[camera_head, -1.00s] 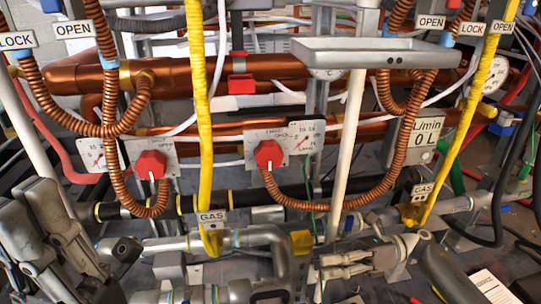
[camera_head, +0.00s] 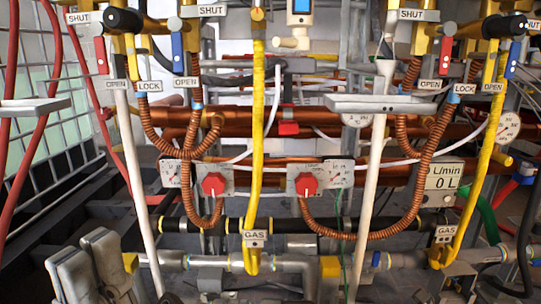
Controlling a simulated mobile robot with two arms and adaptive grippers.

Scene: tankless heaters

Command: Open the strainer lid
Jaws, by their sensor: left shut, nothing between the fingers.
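I cannot pick out the strainer lid with certainty among the pipes and fittings. My left gripper (camera_head: 82,254) is at the lower left of the head view, with its grey fingers pointing up. It is shut and empty, in front of the low metal pipework and apart from any lid that I can see. A grey metal pipe (camera_head: 205,261) with joints runs along the bottom to the right of the gripper. Its lower fittings are partly cut off by the picture edge. My right gripper is not in view.
Yellow gas hoses (camera_head: 257,130) and white pipes (camera_head: 370,195) stand upright in front. Copper coils (camera_head: 180,150), red knobs (camera_head: 306,184) and gauges fill the middle. A grey shelf (camera_head: 384,104) juts out above.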

